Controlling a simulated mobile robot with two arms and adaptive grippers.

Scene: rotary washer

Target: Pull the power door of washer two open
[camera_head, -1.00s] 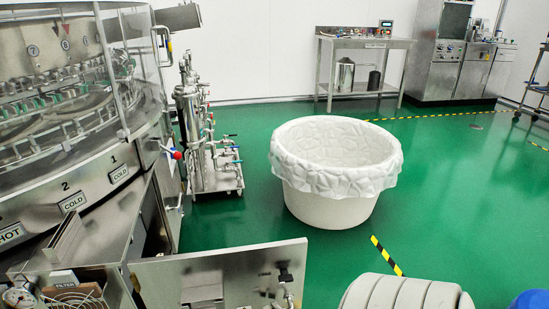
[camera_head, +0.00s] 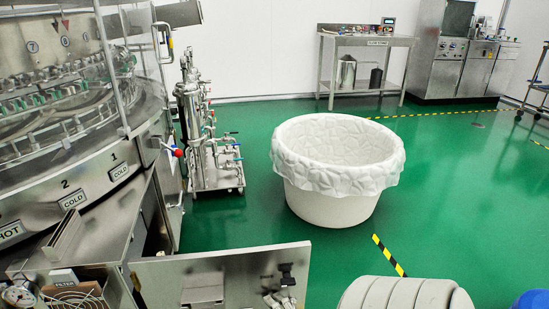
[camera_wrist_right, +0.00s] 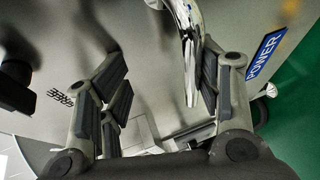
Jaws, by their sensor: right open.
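In the wrist view a metal panel bears a blue POWER label (camera_wrist_right: 265,54) at the right. A curved chrome handle (camera_wrist_right: 186,32) stands out from this panel. My right gripper (camera_wrist_right: 163,70) is open, with the handle between its spread fingers, closer to the right-hand finger. Whether that finger touches the handle I cannot tell. In the head view a steel door panel (camera_head: 165,282) stands swung out from the cabinet at the bottom, with a dark latch-like part near its right end. My left gripper is not in view.
The rotary washer (camera_head: 95,175) fills the left. A piped steel unit (camera_head: 205,130) stands behind the door. A white-lined tub (camera_head: 330,205) stands on the green floor. A steel bench (camera_head: 365,42) is by the back wall. Floor is clear between tub and door.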

